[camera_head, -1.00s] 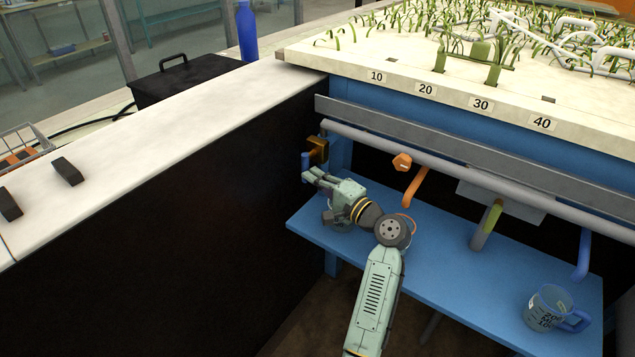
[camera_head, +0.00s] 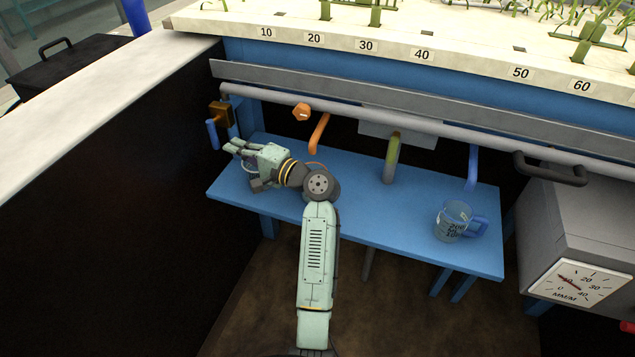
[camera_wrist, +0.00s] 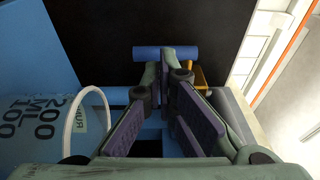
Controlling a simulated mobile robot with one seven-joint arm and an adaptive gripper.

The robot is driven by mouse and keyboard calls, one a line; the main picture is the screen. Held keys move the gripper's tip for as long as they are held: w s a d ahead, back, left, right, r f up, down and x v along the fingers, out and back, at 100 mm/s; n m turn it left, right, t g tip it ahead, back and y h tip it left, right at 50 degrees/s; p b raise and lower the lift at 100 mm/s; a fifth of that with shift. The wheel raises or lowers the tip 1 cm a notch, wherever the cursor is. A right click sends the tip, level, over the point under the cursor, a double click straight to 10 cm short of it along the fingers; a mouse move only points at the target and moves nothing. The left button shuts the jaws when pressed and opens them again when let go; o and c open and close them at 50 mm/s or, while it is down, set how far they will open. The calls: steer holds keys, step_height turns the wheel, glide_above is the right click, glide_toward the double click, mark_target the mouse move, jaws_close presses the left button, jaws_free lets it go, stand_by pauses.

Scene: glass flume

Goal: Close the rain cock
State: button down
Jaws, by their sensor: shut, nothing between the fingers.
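A brass valve (camera_head: 222,113) with a blue handle (camera_head: 213,134) sits at the left end of the grey pipe; I take it to be the rain cock. The handle hangs down beside the brass body in the head view. In the wrist view the blue handle (camera_wrist: 165,53) lies as a bar just beyond my fingertips, with the brass body (camera_wrist: 197,76) to its right. My gripper (camera_head: 234,147) is shut and empty, just right of the handle's lower end. In the wrist view its fingertips (camera_wrist: 164,76) partly cover the area below the handle. Whether they touch it I cannot tell.
A blue shelf (camera_head: 350,215) runs under the pipe (camera_head: 400,124). Orange (camera_head: 319,132), green (camera_head: 391,158) and blue (camera_head: 472,168) spouts hang over it. A measuring cup (camera_head: 452,222) stands right; another marked cup (camera_wrist: 40,125) is close to my gripper. A dark wall (camera_head: 120,190) bounds the left.

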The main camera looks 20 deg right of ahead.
steer(key=b+v, duration=0.3)
steer(key=v, duration=1.6)
steer(key=shift+d, duration=0.2)
